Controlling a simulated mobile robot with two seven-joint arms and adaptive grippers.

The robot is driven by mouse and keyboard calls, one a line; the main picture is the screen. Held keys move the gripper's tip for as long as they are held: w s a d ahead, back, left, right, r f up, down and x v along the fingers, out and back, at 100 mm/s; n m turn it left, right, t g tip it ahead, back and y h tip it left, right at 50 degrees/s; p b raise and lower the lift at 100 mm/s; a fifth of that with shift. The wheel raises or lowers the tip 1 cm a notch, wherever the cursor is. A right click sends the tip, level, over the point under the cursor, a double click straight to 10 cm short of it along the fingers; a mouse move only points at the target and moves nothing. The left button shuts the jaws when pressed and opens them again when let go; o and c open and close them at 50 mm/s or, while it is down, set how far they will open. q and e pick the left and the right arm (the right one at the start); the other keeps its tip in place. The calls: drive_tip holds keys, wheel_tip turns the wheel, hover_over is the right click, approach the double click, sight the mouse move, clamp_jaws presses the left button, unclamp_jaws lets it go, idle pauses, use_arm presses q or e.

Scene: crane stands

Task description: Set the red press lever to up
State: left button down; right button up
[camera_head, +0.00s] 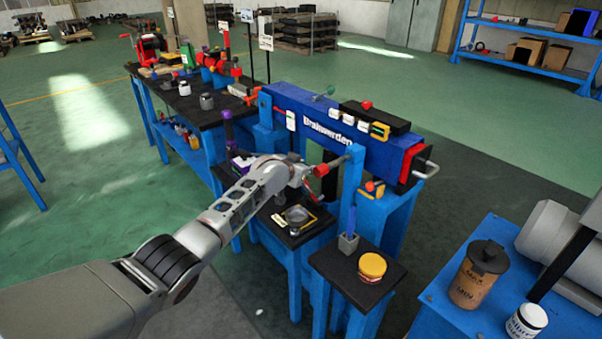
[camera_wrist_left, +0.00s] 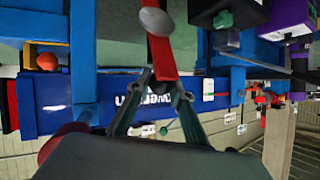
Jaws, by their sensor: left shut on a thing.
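My left arm reaches in from the left, and my left gripper (camera_head: 304,179) is at the front of the blue press beam (camera_head: 312,122). In the left wrist view my left gripper (camera_wrist_left: 163,82) is shut on a red lever (camera_wrist_left: 160,54), a flat bar with a grey round end. The lever's far side is hidden between the fingers. In the head view only a bit of red lever (camera_head: 310,190) shows beside the fingers, so its exact tilt is hard to tell. A red ball knob (camera_head: 321,170) on a rod sits right beside the gripper. My right gripper is not in view.
A blue post (camera_head: 352,185) stands just right of the gripper. Below are black-topped stands, one with a yellow-lidded jar (camera_head: 372,267). A purple-capped post (camera_head: 228,128) stands left of the forearm. A blue table (camera_head: 440,295) with cans is at right.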

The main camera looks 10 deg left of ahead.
use_arm(q)
drive_tip(key=shift+w+d+r, duration=0.15)
drive_tip(key=shift+w+d, duration=0.05)
drive_tip(key=shift+d, duration=0.2)
drive_tip(key=c, duration=1.8)
unclamp_jaws()
drive_tip(key=shift+d, duration=0.1)
drive_tip(key=shift+a, duration=0.2)
drive_tip(key=shift+v, duration=5.95)
